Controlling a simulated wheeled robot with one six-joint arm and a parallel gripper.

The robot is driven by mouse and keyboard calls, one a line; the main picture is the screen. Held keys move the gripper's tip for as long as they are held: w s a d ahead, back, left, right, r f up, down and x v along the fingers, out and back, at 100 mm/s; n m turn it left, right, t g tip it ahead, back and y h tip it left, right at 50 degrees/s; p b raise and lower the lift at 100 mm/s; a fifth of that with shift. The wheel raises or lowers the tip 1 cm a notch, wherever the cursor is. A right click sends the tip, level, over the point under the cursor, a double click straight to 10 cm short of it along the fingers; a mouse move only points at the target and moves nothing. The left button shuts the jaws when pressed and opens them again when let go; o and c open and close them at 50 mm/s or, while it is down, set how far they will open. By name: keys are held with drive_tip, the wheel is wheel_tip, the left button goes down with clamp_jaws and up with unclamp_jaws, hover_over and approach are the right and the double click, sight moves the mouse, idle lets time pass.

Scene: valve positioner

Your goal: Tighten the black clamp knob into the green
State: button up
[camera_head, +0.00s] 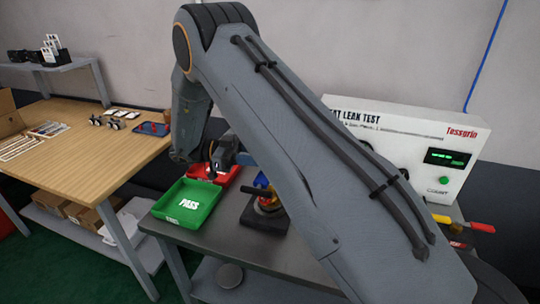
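On the grey bench stands a fixture with a black base (254,219). Brass-coloured and blue parts show above the base, partly behind my arm. A black handle-like part (258,191) sticks out to the left from it; it may be the clamp knob, but it is too small to be sure. No green zone on the fixture can be made out. The dark end of my arm, with my gripper (213,172), appears above the red tray, left of and apart from the black part. Its fingers are too small and dark to tell whether they are open.
A green PASS tray (170,216) lies on the bench's left, with a red tray (232,185) behind it. A white leak-test box (455,150) stands at the back right. Red and yellow handled tools (478,226) lie right. A wooden table (75,155) is left.

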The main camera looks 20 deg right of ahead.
idle(0.3)
drive_tip(key=o, duration=1.1)
drive_tip(key=shift+d, duration=0.15)
drive_tip(key=shift+c, duration=0.2)
drive_tip(key=shift+t, duration=0.3)
